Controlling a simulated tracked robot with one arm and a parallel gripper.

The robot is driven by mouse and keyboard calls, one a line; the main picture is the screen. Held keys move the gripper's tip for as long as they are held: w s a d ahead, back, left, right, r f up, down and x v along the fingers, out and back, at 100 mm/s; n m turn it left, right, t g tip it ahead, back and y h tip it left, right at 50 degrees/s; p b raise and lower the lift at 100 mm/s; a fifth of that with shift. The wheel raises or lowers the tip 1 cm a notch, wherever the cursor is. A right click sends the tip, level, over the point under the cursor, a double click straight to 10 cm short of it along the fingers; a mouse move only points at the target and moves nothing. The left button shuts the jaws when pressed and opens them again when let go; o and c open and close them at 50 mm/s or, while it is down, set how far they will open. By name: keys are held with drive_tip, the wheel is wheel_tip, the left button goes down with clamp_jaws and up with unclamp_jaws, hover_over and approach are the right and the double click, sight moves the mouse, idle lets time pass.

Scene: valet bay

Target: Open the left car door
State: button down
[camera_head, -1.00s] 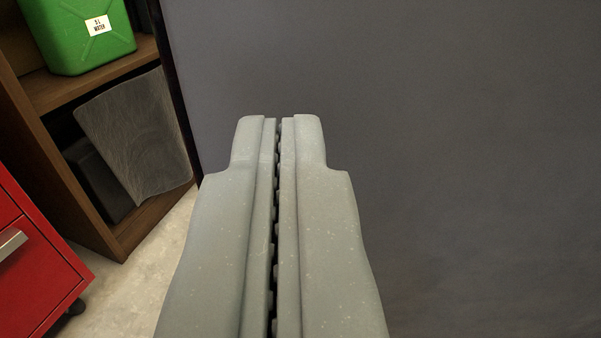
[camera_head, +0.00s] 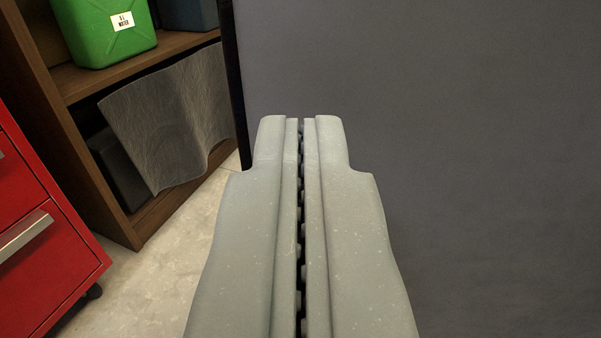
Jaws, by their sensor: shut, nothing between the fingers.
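A large flat dark grey panel (camera_head: 480,150) fills the right and centre of the view. It has a dark upright edge on its left side. It may be part of the car door, but I cannot tell for sure. No door handle shows. My gripper (camera_head: 301,120) is shut and empty, its fingers pointing at the panel near its left edge. I cannot tell whether the fingertips touch the panel.
A wooden shelf (camera_head: 75,82) at the upper left holds a green water canister (camera_head: 105,38), a blue-grey container (camera_head: 189,13) and a draped grey cloth (camera_head: 165,118). A red wheeled drawer cabinet (camera_head: 60,265) stands at the left. Bare concrete floor (camera_head: 150,285) lies between them and the panel.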

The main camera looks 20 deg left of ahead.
drive_tip(key=shift+a+p+v, duration=0.75)
drive_tip(key=shift+p+v, duration=0.3)
drive_tip(key=shift+v, duration=4)
drive_tip(key=s+d+r+m+h+p, duration=0.15)
drive_tip(key=d+r, duration=0.25)
drive_tip(key=r, duration=0.9)
drive_tip(key=s+d+r, duration=0.2)
drive_tip(key=d+r, duration=0.3)
drive_tip(key=r, duration=0.9)
drive_tip(key=s+d+r+h+p, duration=0.15)
drive_tip(key=d+r, duration=0.25)
drive_tip(key=r, duration=0.9)
drive_tip(key=s+d+r, duration=0.4)
drive_tip(key=s+r, duration=0.4)
drive_tip(key=s, duration=0.2)
drive_tip(key=s+d+r+m+g+h, duration=0.1)
drive_tip(key=s+d+r, duration=0.2)
drive_tip(key=s+r, duration=0.5)
drive_tip(key=s+d+r+g+p, duration=0.1)
drive_tip(key=s+d+r, duration=0.3)
drive_tip(key=s+r, duration=0.5)
drive_tip(key=s, duration=0.3)
drive_tip(key=shift+s+d+h, duration=0.3)
drive_tip(key=shift+s+d, duration=0.05)
drive_tip(key=shift+s, duration=0.05)
